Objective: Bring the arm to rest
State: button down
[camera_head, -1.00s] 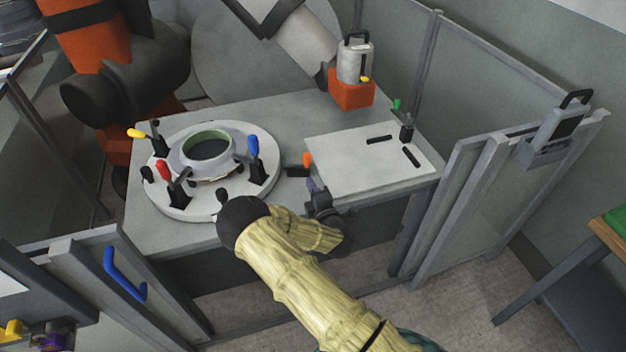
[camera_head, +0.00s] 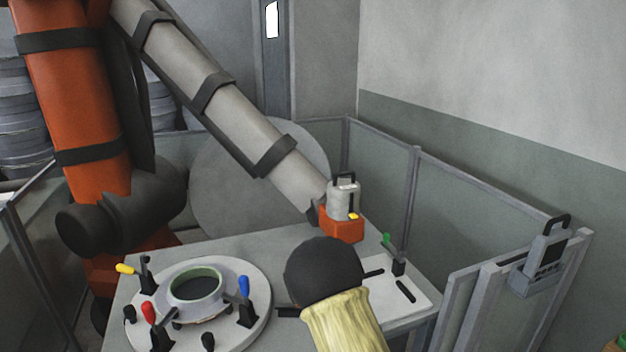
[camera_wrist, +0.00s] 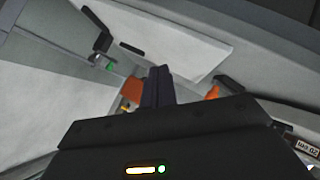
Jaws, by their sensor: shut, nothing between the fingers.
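My arm, in a yellowish sleeve with a dark round joint, rises from the bottom of the head view in front of the grey work table (camera_head: 270,262). Past the fingers lies the white plate (camera_wrist: 180,50) with black slots. A green-tipped clamp (camera_wrist: 103,52) stands at its edge. I cannot tell how far the fingers are from the table.
A round fixture (camera_head: 240,322) with coloured toggle clamps holds a ring (camera_head: 197,287) at the table's left. An orange block with a grey canister (camera_head: 343,205) stands at the back. A large orange and grey robot arm (camera_head: 215,95) stands behind. Fence panels (camera_head: 480,205) line the right.

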jog(key=s+d+r+m+g+y, duration=0.1)
jog(key=s+r+m+g, duration=0.2)
jog(key=s, duration=0.9)
jog(key=s+d+r+m+g+y, duration=0.1)
jog(key=s+r+m+g, duration=0.3)
jog(key=s+r, duration=0.6)
jog(key=shift+s+d+r+m+g+p, duration=0.15)
jog(key=shift+s+d+m+g+p, duration=0.3)
jog(key=shift+s, duration=0.75)
